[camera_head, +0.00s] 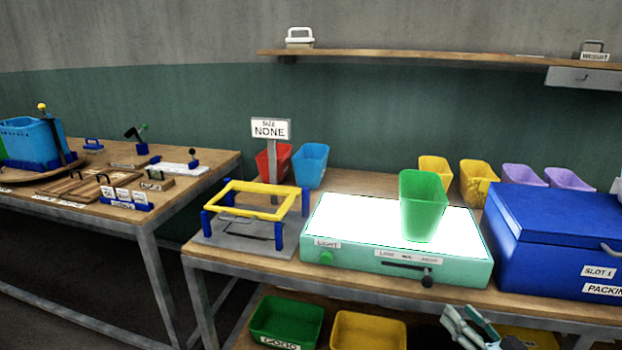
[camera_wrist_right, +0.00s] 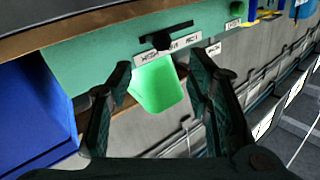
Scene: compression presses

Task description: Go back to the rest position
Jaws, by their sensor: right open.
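My right gripper (camera_head: 464,320) is low at the front edge of the bench in the head view, in front of the light box and apart from the bins. In the right wrist view (camera_wrist_right: 158,85), its two dark fingers are spread open with nothing gripped. A green bin (camera_head: 422,205) stands upright on the lit white top of the pale green light box (camera_head: 440,270). In the wrist view the green bin (camera_wrist_right: 157,92) shows beyond the fingers, in the gap between them. My left gripper is not in view.
A blue chest (camera_head: 545,240) stands right of the light box. A yellow frame on blue posts (camera_head: 255,188) stands left of it. Red, blue, yellow and purple bins line the back. Green (camera_head: 287,318) and yellow bins sit on the lower shelf. Another bench stands at left.

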